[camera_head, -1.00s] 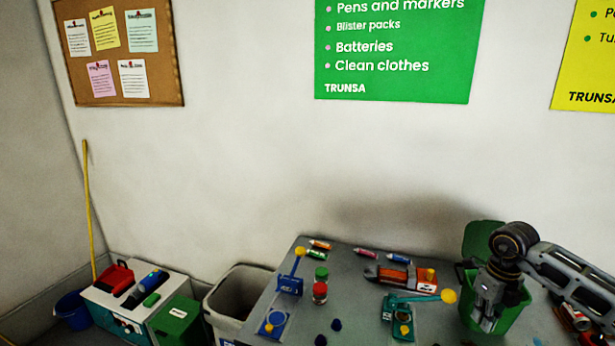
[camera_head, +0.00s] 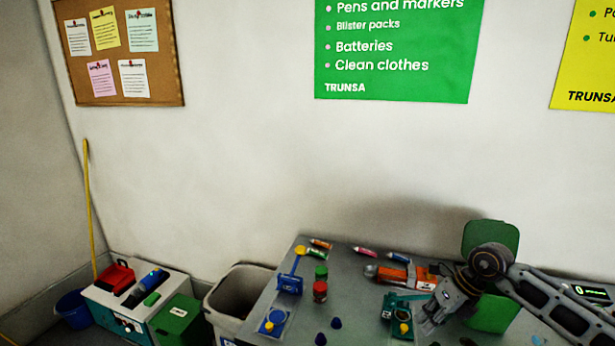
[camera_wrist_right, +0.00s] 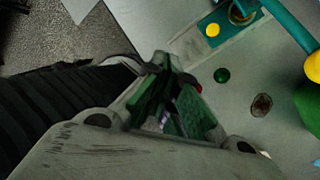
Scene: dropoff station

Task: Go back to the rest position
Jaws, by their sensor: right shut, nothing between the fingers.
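My right gripper (camera_head: 432,322) comes in from the right in the head view. It is over the table, in front of the green bin (camera_head: 492,308) and beside the teal device with a yellow knob (camera_head: 398,312). In the right wrist view the gripper (camera_wrist_right: 172,115) shows its fingers close together, with nothing seen held between them. Below it are the table surface and the teal device (camera_wrist_right: 238,14). My left gripper is in neither view.
The grey table (camera_head: 345,290) holds a blue device (camera_head: 288,284), red and green jars, several markers and an orange device (camera_head: 408,276). A grey waste bin (camera_head: 240,288) and a white box (camera_head: 110,300) stand left of the table. The wall behind is bare below the signs.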

